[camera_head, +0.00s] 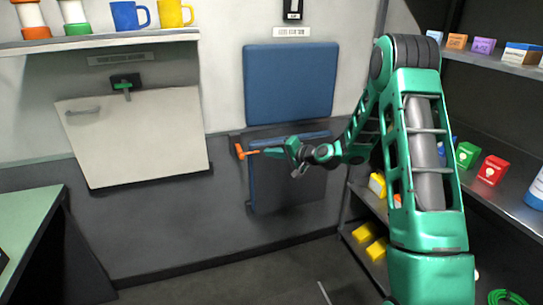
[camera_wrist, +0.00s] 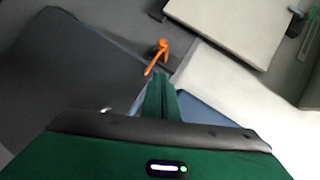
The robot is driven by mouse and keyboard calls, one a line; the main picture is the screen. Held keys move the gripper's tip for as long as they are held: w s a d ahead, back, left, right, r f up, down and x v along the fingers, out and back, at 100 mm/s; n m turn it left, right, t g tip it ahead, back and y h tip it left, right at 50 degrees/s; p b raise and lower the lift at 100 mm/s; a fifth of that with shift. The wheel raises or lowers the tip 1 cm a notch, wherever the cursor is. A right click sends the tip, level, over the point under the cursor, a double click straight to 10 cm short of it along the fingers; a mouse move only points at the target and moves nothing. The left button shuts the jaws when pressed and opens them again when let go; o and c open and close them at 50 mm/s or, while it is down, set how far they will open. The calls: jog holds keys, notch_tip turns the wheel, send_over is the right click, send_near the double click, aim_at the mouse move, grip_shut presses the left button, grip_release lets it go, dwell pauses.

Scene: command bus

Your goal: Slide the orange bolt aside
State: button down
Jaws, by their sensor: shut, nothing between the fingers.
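The orange bolt (camera_head: 241,152) shows in the head view on a dark bracket at the left end of the folded blue-edged seat (camera_head: 285,180), below the blue back pad. In the wrist view the bolt (camera_wrist: 160,53) is at the upper middle, with its handle pointing down toward my fingers. My gripper (camera_head: 274,152) is just right of the bolt in the head view, its fingers shut. In the wrist view my gripper (camera_wrist: 160,84) has its green fingertips together, close to the bolt's handle. I cannot tell whether they touch it. Nothing is held.
A blue back pad (camera_head: 290,84) is on the wall above. A white panel (camera_head: 137,138) with a green latch (camera_head: 122,86) hangs to the left. Shelves with boxes (camera_head: 468,154) stand at the right, and a green-topped table (camera_head: 28,221) at the left. The floor between is mostly clear.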

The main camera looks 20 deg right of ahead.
aim_at(260, 152)
jog(key=w+a+f, duration=0.4)
jog(key=w+a, duration=0.2)
jog(key=shift+w+a, duration=0.2)
jog(key=shift+a, duration=0.1)
jog(key=shift+a, duration=2.6)
jog(key=shift+r, duration=0.1)
